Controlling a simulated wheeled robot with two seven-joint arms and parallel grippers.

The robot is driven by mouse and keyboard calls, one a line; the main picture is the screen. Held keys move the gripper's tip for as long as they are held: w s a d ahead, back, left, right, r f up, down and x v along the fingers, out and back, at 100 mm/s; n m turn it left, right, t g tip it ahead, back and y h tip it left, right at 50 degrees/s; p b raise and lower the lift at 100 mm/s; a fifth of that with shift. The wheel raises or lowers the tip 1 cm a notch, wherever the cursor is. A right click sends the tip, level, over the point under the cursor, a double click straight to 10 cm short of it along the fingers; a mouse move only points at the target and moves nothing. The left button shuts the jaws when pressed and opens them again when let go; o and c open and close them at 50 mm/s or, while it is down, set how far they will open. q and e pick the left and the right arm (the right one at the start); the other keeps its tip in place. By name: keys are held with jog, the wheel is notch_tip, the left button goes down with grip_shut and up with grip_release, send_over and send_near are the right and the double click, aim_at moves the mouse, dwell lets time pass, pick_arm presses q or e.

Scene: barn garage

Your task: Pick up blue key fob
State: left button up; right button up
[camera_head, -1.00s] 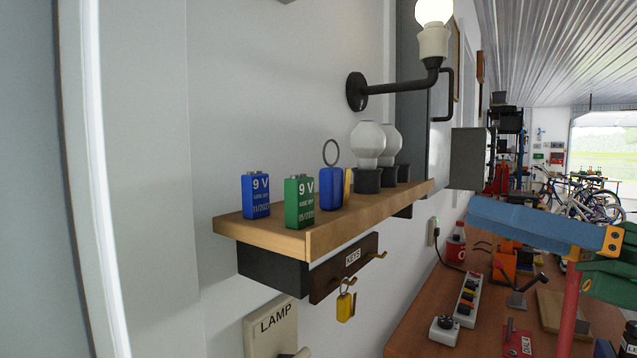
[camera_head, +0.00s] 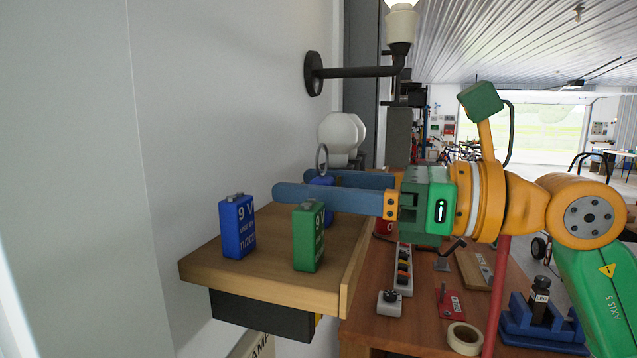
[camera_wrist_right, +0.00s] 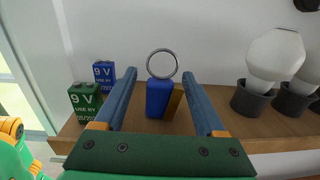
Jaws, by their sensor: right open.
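The blue key fob (camera_wrist_right: 159,98) with a metal ring (camera_wrist_right: 161,64) stands upright on the wooden shelf (camera_head: 215,264). In the head view the blue key fob (camera_head: 322,182) is mostly hidden behind the fingers of my right gripper (camera_head: 303,188). In the right wrist view my right gripper (camera_wrist_right: 160,92) is open, with one finger on each side of the fob and gaps to it. My left gripper is not in view.
A blue 9 V battery (camera_head: 238,226) and a green 9 V battery (camera_head: 309,236) stand on the near end of the shelf, the green one close to a finger. Pale bulbs (camera_head: 341,132) stand beyond the fob. The wall runs along the shelf's left.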

jog(key=shift+a, duration=0.2)
jog(key=shift+c, duration=1.1)
jog(key=shift+s+d, duration=0.1)
jog(key=shift+d, duration=0.35)
grip_shut()
jog(key=shift+a, duration=0.15)
notch_tip(320, 180, up, 3)
jog(key=shift+r, duration=0.2)
jog(key=s+d+r, duration=0.7)
jog(key=s+r, duration=0.2)
jog(key=s, duration=0.3)
jog(key=shift+r+b, duration=0.3)
jog(key=shift+b, duration=0.15)
